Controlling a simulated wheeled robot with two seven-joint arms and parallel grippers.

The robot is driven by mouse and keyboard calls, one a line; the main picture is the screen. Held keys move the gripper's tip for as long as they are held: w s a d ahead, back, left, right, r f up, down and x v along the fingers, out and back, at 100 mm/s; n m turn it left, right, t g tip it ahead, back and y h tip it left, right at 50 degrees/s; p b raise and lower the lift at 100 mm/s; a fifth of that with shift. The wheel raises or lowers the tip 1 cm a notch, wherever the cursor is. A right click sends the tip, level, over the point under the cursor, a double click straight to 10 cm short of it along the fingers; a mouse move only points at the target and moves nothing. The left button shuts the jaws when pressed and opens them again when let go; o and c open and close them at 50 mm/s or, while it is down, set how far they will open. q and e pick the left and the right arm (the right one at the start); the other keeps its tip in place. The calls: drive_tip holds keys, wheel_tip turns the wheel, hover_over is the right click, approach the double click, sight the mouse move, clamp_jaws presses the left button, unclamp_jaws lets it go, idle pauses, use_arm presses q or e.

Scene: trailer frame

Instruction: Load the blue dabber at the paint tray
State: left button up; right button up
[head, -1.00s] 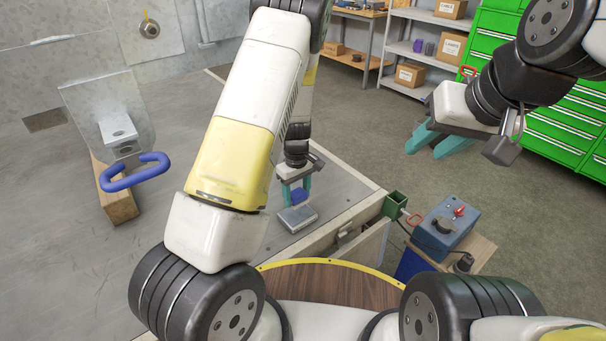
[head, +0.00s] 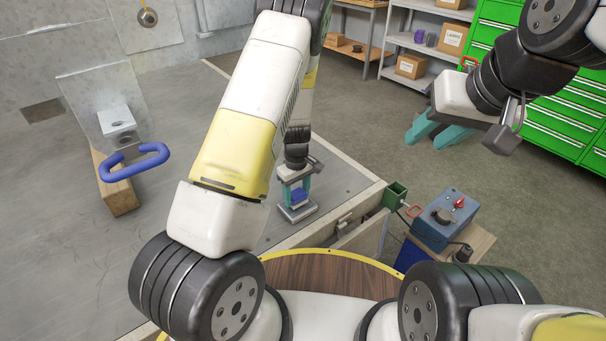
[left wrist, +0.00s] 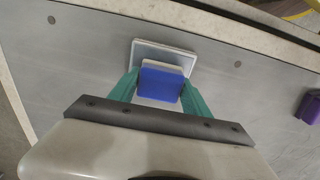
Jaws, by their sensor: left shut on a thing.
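My left gripper (head: 296,192) is shut on the blue dabber (head: 299,195), with its teal fingers on both sides of it. The left wrist view also shows the blue dabber (left wrist: 160,82) between the fingers, with a pale pad at its far edge. The shallow grey paint tray (head: 297,214) lies on the metal deck directly under the dabber. In the left wrist view the tray's rim (left wrist: 187,58) shows behind the dabber. The dabber is at or just over the tray; I cannot tell if they touch. My right gripper (head: 440,133) hangs at the upper right, its teal fingers apart and empty.
A blue bent handle (head: 135,163) stands by a wooden block (head: 120,193) on the left. A blue control box (head: 444,220) and green bracket (head: 396,194) are at the right. A purple object (left wrist: 308,106) lies on the deck. Open deck lies left of the tray.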

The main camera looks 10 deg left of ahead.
sight(297, 193)
use_arm(q)
drive_tip(key=shift+f, duration=0.6)
idle(1.4)
drive_tip(key=shift+r, duration=3.55)
